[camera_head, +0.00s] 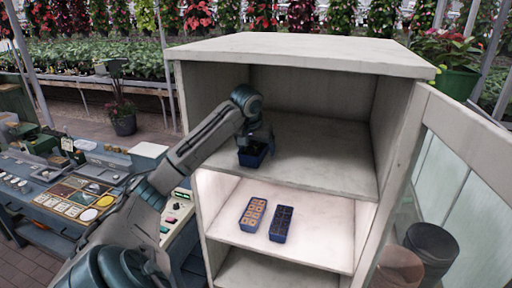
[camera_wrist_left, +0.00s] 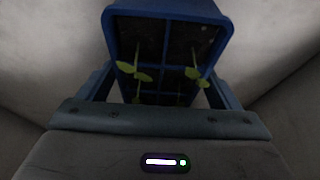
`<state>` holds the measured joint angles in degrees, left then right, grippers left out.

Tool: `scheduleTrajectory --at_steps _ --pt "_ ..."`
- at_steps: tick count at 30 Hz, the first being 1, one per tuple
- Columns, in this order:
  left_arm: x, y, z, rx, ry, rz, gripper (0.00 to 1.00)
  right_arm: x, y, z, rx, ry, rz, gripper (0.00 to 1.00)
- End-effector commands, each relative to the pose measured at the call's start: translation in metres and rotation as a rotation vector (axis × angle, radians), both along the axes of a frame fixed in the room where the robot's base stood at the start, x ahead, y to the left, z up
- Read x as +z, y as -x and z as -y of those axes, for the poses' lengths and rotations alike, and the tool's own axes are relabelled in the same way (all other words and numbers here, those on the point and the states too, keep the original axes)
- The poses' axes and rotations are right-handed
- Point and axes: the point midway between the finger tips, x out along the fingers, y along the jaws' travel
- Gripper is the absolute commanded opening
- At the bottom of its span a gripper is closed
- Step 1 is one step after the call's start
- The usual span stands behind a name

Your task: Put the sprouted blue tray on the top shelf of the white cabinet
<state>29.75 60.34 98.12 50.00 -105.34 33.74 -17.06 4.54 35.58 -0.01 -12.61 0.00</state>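The sprouted blue tray (camera_head: 251,158) is at the front left of the top shelf (camera_head: 318,157) of the white cabinet (camera_head: 300,52). My left gripper (camera_head: 257,140) reaches in from the left with its fingers at the tray. In the left wrist view the blue tray (camera_wrist_left: 168,52) has dark soil cells and small green sprouts, and the fingers (camera_wrist_left: 165,95) stand at its two sides, closed on it. Whether the tray rests on the shelf or hangs just above it I cannot tell. My right gripper is not in view.
On the shelf below stand a blue tray with tan cells (camera_head: 253,214) and a blue tray with dark cells (camera_head: 281,223). The cabinet door (camera_head: 465,165) is open at the right. The top shelf is clear behind and right of the gripper. A workbench (camera_head: 75,195) stands left.

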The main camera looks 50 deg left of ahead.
Motion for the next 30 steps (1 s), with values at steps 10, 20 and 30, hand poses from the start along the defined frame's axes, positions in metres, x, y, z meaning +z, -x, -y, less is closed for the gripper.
scheduleTrajectory --at_steps 10,20,30 --pt "0.013 0.003 0.002 0.000 -0.002 0.005 0.85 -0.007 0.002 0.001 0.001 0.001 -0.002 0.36" --pt "0.043 0.040 0.023 -0.001 -0.008 -0.002 0.85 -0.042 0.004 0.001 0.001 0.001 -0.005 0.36" --pt "0.044 0.093 0.056 0.001 -0.006 0.001 0.85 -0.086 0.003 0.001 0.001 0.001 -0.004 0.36"
